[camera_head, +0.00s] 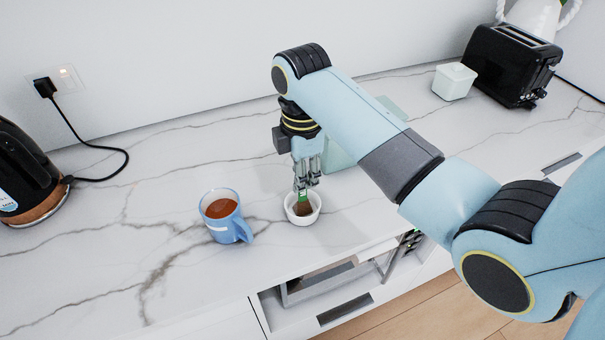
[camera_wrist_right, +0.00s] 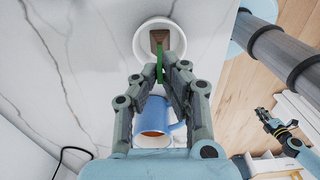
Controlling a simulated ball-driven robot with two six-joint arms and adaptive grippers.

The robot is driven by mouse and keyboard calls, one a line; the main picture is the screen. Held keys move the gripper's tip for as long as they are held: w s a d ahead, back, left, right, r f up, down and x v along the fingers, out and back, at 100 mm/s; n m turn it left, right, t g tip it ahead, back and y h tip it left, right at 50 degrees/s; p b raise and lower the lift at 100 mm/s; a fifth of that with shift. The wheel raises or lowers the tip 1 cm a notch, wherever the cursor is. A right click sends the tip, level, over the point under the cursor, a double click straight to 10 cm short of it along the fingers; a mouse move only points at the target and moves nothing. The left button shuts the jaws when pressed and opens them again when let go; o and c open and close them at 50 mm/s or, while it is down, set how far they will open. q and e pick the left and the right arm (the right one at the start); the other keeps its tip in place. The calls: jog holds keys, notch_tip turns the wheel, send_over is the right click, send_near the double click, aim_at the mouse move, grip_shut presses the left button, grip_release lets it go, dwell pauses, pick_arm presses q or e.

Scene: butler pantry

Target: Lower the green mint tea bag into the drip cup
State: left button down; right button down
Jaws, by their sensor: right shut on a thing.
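My right gripper (camera_head: 307,184) is shut on the green tag end of the mint tea bag (camera_head: 303,208), directly above the small white drip cup (camera_head: 291,214). The brown bag hangs below the fingertips, within the cup's rim in the head view. In the right wrist view, the bag (camera_wrist_right: 159,37) lies inside the outline of the drip cup (camera_wrist_right: 140,42), with the green part running back between the fingers (camera_wrist_right: 160,74). I cannot tell whether the bag touches the cup's bottom. My left gripper (camera_wrist_right: 268,119) shows small in the right wrist view; its jaws are unclear.
A blue mug (camera_head: 229,228) of reddish-brown tea stands just left of the drip cup. A pale green box (camera_head: 339,153) is partly hidden behind my right arm. The front-left counter is clear.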

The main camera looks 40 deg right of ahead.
jog(key=shift+f, duration=0.15)
dwell(0.5)
jog(key=shift+c, duration=1)
grip_release()
jog(key=shift+r, duration=4)
